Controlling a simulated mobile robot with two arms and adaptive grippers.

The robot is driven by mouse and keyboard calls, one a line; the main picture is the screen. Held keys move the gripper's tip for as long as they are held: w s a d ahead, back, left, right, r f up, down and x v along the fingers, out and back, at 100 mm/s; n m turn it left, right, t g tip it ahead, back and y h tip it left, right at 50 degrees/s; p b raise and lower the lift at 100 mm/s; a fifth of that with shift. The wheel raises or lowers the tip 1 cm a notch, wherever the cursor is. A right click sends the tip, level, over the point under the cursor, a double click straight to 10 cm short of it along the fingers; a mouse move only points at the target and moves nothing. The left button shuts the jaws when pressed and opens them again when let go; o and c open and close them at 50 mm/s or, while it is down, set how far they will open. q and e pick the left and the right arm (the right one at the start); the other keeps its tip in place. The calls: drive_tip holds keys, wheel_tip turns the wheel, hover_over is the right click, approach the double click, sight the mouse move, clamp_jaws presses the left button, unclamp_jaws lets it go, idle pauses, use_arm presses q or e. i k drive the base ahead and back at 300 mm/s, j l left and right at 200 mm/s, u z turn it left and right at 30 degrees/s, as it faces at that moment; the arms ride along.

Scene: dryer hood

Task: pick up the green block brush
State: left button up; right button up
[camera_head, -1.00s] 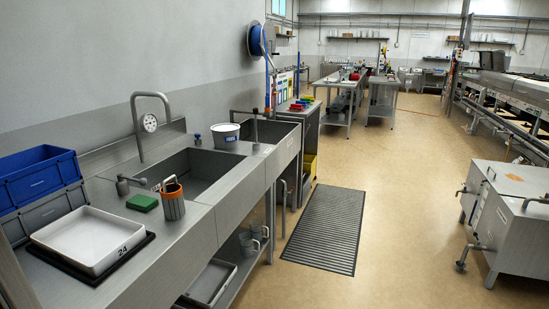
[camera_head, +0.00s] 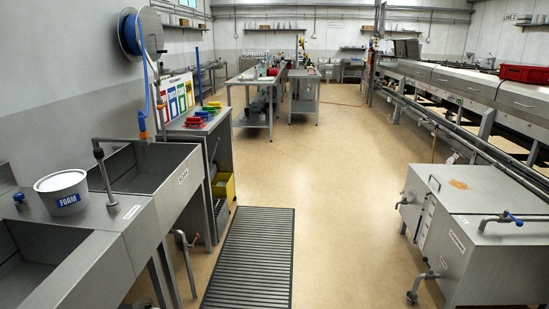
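A row of small coloured block-shaped items, likely brushes, lies on top of the steel cabinet beyond the sinks. A red one (camera_head: 194,121) is nearest, then a blue one (camera_head: 202,114), with a green one (camera_head: 208,109) and a yellow one (camera_head: 213,104) behind. They are small and far off, so bristles cannot be made out. Neither of my grippers is in view.
A white FOAM bucket (camera_head: 62,192) stands on the sink unit at left. A ribbed floor mat (camera_head: 250,262) lies ahead beside the cabinet (camera_head: 218,150). A steel machine (camera_head: 480,225) stands at right. The aisle floor (camera_head: 335,220) between is clear.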

sight(211, 110)
drive_tip(key=i, duration=2.1)
drive_tip(key=i+l+u, duration=0.1)
drive_tip(key=i+u, duration=0.15)
drive_tip(key=i, duration=0.25)
drive_tip(key=i+l+u, duration=0.15)
drive_tip(key=i+u, duration=0.15)
drive_tip(key=i, duration=0.2)
drive_tip(key=i+l+u, duration=0.25)
drive_tip(key=i, duration=0.25)
drive_tip(key=i+l+u, duration=0.3)
drive_tip(key=i+l, duration=0.15)
